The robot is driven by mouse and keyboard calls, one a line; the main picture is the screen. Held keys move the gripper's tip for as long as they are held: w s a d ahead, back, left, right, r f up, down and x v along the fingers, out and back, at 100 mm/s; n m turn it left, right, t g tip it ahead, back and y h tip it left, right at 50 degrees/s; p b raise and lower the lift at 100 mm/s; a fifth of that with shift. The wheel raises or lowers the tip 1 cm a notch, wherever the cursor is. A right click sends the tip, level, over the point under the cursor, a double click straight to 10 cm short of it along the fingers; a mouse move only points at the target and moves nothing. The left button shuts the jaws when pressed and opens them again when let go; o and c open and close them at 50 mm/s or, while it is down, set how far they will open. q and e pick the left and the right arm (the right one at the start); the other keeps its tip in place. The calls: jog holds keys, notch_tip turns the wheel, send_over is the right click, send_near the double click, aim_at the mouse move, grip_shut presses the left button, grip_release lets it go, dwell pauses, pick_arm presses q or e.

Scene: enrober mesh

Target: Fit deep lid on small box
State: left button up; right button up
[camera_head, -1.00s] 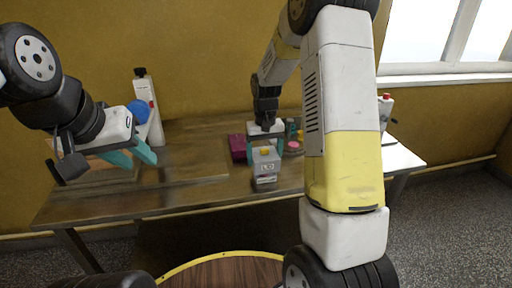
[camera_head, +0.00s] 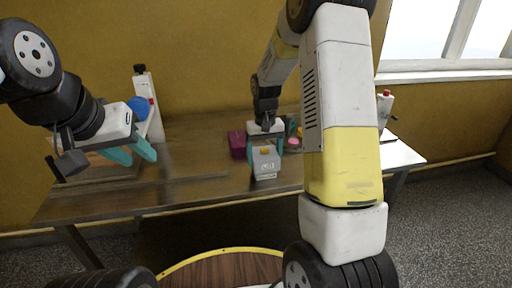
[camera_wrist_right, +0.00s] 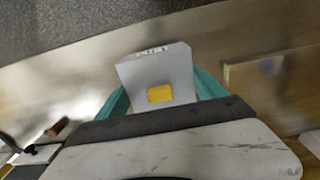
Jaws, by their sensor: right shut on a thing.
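The deep lid (camera_head: 266,164) is grey with a yellow knob on top and markings on its front face. My right gripper (camera_head: 265,143) is shut on the lid, its teal fingers on either side. The lid also shows between the fingers in the right wrist view (camera_wrist_right: 155,68). The small box is mostly hidden under the lid; only a thin pale strip (camera_head: 267,177) shows at its lower edge. I cannot tell whether the lid is fully seated. My left gripper (camera_head: 133,153) is open and empty, above the left part of the table.
A purple box (camera_head: 237,145) stands just left of the lid. A pink round item (camera_head: 294,143) is to its right. The table's front middle (camera_head: 190,190) is clear.

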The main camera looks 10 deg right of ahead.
aim_at(265, 149)
jog(key=shift+f, duration=1.6)
jog(key=o, duration=1.3)
jog(key=shift+r, duration=3.95)
jog(key=shift+r, duration=0.1)
jog(key=shift+t+y, duration=0.3)
jog(key=shift+t, duration=0.3)
jog(key=s+r, duration=0.1)
jog(key=r, duration=0.1)
jog(key=s+r, duration=0.1)
jog(key=r, duration=0.1)
jog(key=s+r, duration=0.1)
jog(key=r, duration=0.1)
jog(key=shift+s+a, duration=0.1)
jog(key=shift+s, duration=0.2)
jog(key=s+r+t, duration=0.1)
jog(key=s+r, duration=0.2)
jog(key=s, duration=0.4)
jog(key=s+a+r+t+y, duration=0.1)
jog(key=s+r+t, duration=0.1)
jog(key=s+r, duration=0.2)
jog(key=s+a+r+t, duration=0.1)
jog(key=s+r+t, duration=0.1)
jog(key=s, duration=0.7)
jog(key=shift+s+r+y, duration=0.3)
jog(key=shift+s+r, duration=0.05)
jog(key=shift+r, duration=0.55)
